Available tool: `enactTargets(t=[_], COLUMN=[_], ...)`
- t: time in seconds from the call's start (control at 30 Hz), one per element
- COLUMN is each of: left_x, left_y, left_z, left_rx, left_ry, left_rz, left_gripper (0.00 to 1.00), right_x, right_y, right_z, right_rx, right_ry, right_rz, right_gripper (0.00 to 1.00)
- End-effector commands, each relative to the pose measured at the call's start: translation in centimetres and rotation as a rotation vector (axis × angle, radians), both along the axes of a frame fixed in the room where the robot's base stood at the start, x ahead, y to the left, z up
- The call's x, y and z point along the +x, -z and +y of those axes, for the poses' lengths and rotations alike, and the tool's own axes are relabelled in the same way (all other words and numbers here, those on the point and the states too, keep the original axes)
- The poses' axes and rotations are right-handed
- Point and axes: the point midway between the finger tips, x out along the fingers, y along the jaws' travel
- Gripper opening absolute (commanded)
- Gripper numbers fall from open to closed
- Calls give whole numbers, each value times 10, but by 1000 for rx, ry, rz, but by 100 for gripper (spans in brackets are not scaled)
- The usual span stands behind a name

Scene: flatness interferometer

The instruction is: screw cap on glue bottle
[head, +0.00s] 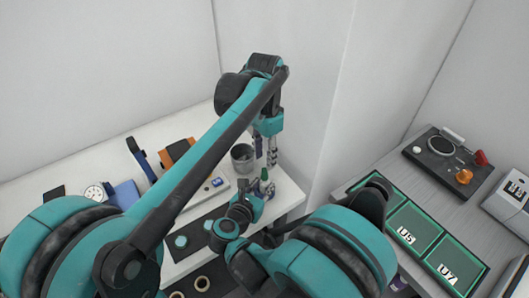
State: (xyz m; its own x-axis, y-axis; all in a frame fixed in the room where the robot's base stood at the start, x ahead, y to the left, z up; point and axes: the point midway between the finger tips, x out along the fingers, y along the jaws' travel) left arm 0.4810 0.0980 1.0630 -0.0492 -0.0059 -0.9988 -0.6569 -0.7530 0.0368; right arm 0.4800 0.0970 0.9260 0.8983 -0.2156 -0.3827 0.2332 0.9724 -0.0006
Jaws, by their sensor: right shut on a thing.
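My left gripper (271,160) points straight down above the right end of the white bench, beside a grey cup. Its fingers look close together, and I cannot tell whether they are open or hold anything. My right gripper (264,187) is just below it, shut on a small dark green upright thing (264,174) that looks like the glue bottle. The fingers hide most of it. The cap cannot be made out for certain; a small round teal piece (181,241) lies on the dark mat (196,232).
The grey cup (242,160) stands close left of both grippers. A dial gauge (95,192), a blue block (125,194) and a pale instrument (205,193) are on the bench. Tape rings (202,284) lie in front. Green labelled trays (412,232) and a control box (446,153) are on the right.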

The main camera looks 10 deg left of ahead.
Motion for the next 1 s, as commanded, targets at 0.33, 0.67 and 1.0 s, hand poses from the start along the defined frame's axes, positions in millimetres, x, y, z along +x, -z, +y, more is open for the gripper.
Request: enactTargets(t=[0.33,0.67,1.0], left_x=[0,0,0], left_y=[-6,-8,-8], left_z=[0,0,0], left_rx=[29,31,32], left_ry=[-779,-1105,-1116], left_rz=[-29,-40,-40], left_gripper=[36,36,36], right_x=[0,0,0], right_y=[0,0,0], right_z=[0,0,0], right_rx=[0,0,0], right_ry=[0,0,0], right_rz=[0,0,0], right_gripper=[0,0,0])
